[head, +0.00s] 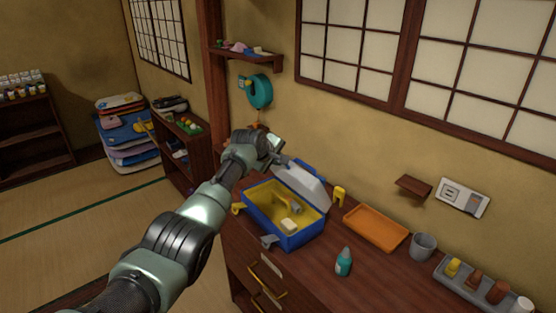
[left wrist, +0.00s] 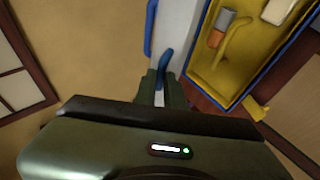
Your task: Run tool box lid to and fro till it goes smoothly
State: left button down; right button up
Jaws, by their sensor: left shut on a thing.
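The tool box (head: 285,237) is blue outside and yellow inside, and stands on the brown chest top. Its grey-white lid (head: 302,184) with blue edging is raised open at the back; it also shows in the left wrist view (left wrist: 176,28). My left gripper (head: 277,156) is at the lid's far left end. In the left wrist view its fingers (left wrist: 163,88) are closed on a blue part at the lid's edge. My right gripper is not in view.
An orange tray (head: 375,228), a grey cup (head: 423,246) and a teal bottle (head: 344,263) stand right of the box. A yellow clamp-like item (head: 339,196) is behind it. The chest's front right top is clear.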

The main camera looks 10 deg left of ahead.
pick_arm(q)
jog(key=shift+a+f, duration=0.15)
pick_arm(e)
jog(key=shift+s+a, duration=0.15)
pick_arm(q)
jog(key=c, duration=1.5)
grip_release()
jog(key=shift+w+f, duration=0.15)
jog(key=shift+w, duration=0.05)
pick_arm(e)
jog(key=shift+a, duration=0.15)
pick_arm(q)
jog(key=shift+s, duration=0.1)
jog(key=b+v, duration=0.1)
jog(key=v, duration=0.6)
jog(key=shift+s+r, duration=0.25)
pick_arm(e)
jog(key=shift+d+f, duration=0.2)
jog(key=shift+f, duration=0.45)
pick_arm(q)
jog(key=shift+a, duration=0.1)
